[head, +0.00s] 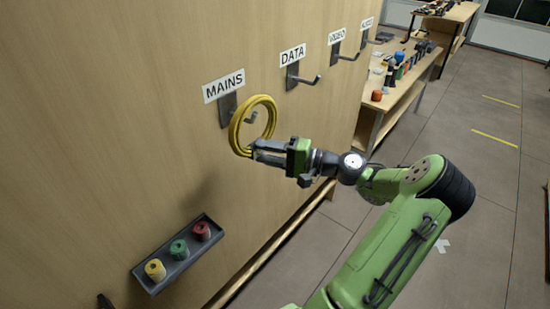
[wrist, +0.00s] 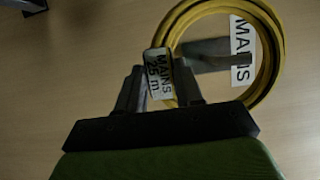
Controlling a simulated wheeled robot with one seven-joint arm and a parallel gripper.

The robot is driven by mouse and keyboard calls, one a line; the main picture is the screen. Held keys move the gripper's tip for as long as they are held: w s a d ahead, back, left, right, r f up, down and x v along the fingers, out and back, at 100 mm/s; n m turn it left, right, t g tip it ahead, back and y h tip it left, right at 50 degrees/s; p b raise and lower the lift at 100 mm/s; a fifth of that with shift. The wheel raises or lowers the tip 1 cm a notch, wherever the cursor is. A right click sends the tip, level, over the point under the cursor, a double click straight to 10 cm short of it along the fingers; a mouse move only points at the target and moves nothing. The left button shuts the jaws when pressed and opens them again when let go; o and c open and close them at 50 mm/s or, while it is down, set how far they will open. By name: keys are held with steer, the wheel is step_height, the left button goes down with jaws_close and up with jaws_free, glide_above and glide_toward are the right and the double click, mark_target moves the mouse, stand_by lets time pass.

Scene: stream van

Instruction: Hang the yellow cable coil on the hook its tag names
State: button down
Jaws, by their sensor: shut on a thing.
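The yellow cable coil (head: 233,127) is held up in front of the MAINS hook (head: 251,117) on the wooden wall. My gripper (head: 256,149) is shut on the lower right part of the coil. In the wrist view the coil (wrist: 274,62) shows a white tag (wrist: 159,74) reading "MAINS 25 m" between my fingers (wrist: 162,88). The hook and its MAINS label (wrist: 241,50) show through the ring there. In the head view the hook's tip appears within the ring's opening. I cannot tell whether the coil touches or rests on the hook.
The DATA hook (head: 303,78), VIDEO hook (head: 346,55) and another hook (head: 374,39) line the wall to the right. A grey tray (head: 149,284) with yellow, green and red rolls is mounted below. A bench (head: 398,99) with several items stands beyond. The floor at right is clear.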

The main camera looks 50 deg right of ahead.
steer(key=shift+w+a+b, duration=0.1)
steer(key=shift+w+b, duration=0.2)
steer(key=shift+w, duration=1.6)
steer(key=shift+w+f, duration=0.15)
steer(key=shift+w, duration=0.1)
steer(key=shift+f+b, duration=0.9)
steer(key=shift+f, duration=0.35)
steer(key=c, duration=0.6)
jaws_free()
steer(key=shift+s, duration=0.1)
steer(key=shift+c, duration=0.2)
steer(key=a+p+v, duration=0.1)
steer(key=p+v, duration=0.1)
steer(key=v, duration=0.9)
steer(key=s+a+p+v, duration=0.1)
steer(key=p+v, duration=0.2)
steer(key=v, duration=0.9)
steer(key=shift+s+a, duration=0.15)
steer(key=shift+a, duration=0.25)
